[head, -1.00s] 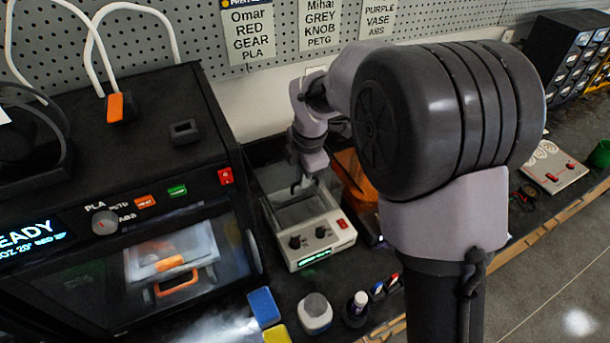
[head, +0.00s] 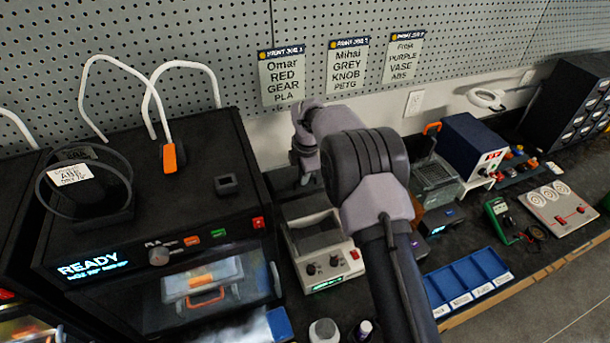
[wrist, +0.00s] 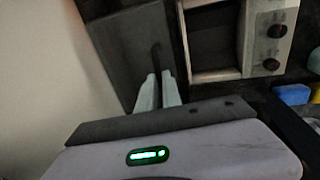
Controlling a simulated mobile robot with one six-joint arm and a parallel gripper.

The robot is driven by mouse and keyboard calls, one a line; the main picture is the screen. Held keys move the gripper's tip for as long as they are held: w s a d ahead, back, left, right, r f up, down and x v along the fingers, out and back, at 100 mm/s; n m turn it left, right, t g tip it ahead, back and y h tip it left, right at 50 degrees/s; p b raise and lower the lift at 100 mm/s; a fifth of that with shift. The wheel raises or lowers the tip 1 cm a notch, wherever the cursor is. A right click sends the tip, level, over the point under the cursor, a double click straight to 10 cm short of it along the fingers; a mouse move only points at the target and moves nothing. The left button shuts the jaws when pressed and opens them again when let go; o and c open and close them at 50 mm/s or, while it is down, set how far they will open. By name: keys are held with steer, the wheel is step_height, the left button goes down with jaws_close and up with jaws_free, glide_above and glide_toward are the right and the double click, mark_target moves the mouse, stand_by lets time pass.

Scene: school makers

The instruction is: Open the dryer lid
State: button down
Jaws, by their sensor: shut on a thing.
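My gripper (wrist: 158,92) is shut on the thin dark handle (wrist: 155,55) of the lid. In the head view my gripper (head: 305,182) is small behind the box, and its hold is unclear there.
A black machine (head: 200,210) with a READY display stands close on the left. A blue sponge (head: 279,324) and small bottles are in front of the dryer. A blue divided tray (head: 468,275) and a blue bench unit (head: 472,145) are right of my arm.

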steer(key=c, duration=1.5)
jaws_free()
steer(key=s+r+p, duration=0.1)
steer(key=r, duration=0.4)
steer(key=s+d+r+p, duration=0.1)
steer(key=r, duration=0.5)
steer(key=s+r+p, duration=0.1)
steer(key=r, duration=0.5)
steer(key=shift+s+d, duration=0.1)
steer(key=shift+d, duration=0.1)
